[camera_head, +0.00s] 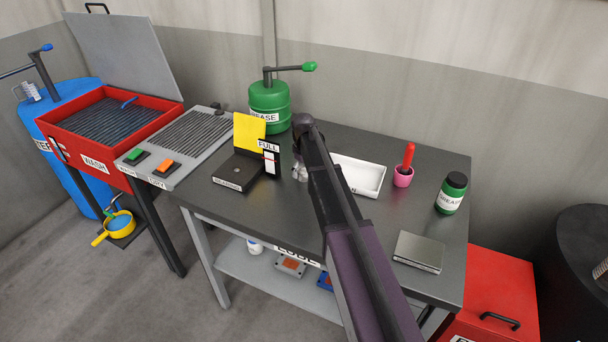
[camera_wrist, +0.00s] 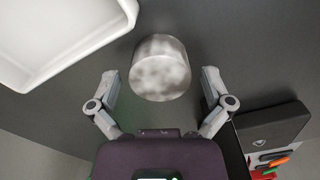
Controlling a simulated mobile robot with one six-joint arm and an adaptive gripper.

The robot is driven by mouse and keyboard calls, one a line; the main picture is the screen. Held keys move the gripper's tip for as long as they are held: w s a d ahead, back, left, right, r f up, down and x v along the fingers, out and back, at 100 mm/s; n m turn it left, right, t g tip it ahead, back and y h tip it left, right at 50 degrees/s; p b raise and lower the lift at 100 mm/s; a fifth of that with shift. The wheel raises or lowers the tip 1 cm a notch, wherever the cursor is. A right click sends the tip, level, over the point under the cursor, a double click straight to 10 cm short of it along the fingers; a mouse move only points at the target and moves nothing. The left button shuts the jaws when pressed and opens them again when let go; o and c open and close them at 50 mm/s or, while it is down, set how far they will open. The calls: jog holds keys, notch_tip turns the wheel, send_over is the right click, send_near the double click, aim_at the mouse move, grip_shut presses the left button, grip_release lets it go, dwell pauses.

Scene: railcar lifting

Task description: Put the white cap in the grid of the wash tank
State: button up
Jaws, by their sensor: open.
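The white cap (camera_wrist: 160,68) is a short round cylinder with grey mottled patches, standing on the dark table. In the wrist view it lies ahead of and between the two fingers of my gripper (camera_wrist: 162,86), with a gap on each side. My gripper is open and empty. In the head view my gripper (camera_head: 300,171) is low over the table's middle, and my arm partly hides that spot. The red wash tank (camera_head: 72,150) stands at the left with its lid (camera_head: 125,55) raised. Its dark grid (camera_head: 108,120) is in full view.
A white tray (camera_head: 368,179) lies just right of my gripper; its edge shows in the wrist view (camera_wrist: 62,68). A black gauge block (camera_head: 233,180) with a yellow plate is at the left. The green grease pump (camera_head: 270,98) stands behind. The grey drying grille (camera_head: 192,132) adjoins the tank.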

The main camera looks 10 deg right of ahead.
aim_at(304, 170)
jog(key=c, duration=1)
jog(key=shift+r, duration=0.1)
notch_tip(304, 170, up, 3)
jog(key=p, duration=0.3)
jog(key=shift+r+p, duration=0.2)
jog(key=shift+p, duration=0.15)
jog(key=s, duration=0.5)
jog(key=s+r+p, duration=0.1)
jog(key=s, duration=1)
jog(key=shift+d+r, duration=0.2)
